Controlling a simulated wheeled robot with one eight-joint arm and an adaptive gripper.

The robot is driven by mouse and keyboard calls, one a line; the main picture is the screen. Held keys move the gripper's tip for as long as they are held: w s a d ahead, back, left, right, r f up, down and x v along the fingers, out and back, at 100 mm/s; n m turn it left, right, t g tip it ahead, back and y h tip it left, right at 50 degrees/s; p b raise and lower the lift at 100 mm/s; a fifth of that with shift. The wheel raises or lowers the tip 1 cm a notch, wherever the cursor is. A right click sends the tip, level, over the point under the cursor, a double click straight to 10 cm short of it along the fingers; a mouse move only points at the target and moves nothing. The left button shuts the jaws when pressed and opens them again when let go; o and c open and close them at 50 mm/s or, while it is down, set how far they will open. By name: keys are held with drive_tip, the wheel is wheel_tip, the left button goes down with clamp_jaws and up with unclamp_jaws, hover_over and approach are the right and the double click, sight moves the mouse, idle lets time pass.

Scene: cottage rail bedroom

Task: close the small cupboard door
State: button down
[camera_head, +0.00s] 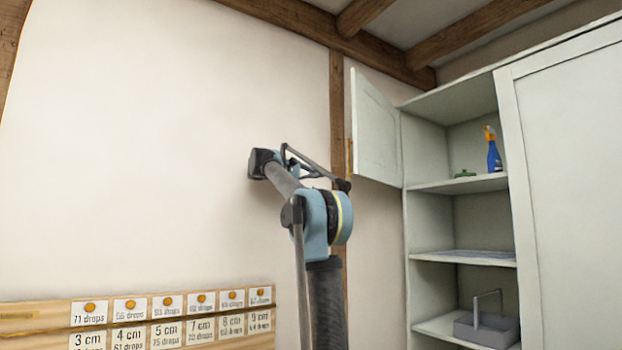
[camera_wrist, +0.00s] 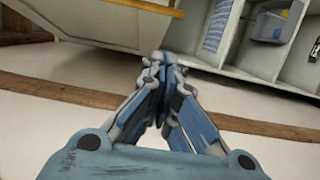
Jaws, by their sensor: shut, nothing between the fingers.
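The small cupboard door (camera_head: 375,127) is pale grey-green and stands open. It is hinged at the upper left of the tall cupboard (camera_head: 407,240) and swung out to the left of the upper compartment. A narrow brown strip, perhaps its handle, shows at its free edge. My gripper (camera_head: 342,185) is just left of the door's lower free corner in the head view, small and partly hidden by my arm. In the wrist view my gripper (camera_wrist: 162,58) is shut and empty, its tips overlapping the edge of a pale panel, likely the door (camera_wrist: 95,30). I cannot tell whether they touch.
The upper shelf holds a blue spray bottle (camera_head: 494,152) and a small green item (camera_head: 464,173). A grey bin (camera_head: 487,328) stands on a lower shelf. A closed tall door (camera_head: 575,190) is at right. A wooden label board (camera_head: 140,318) is at lower left.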

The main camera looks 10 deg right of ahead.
drive_tip(key=s+d, duration=0.2)
drive_tip(key=d, duration=0.5)
drive_tip(key=shift+s, duration=0.15)
idle(0.3)
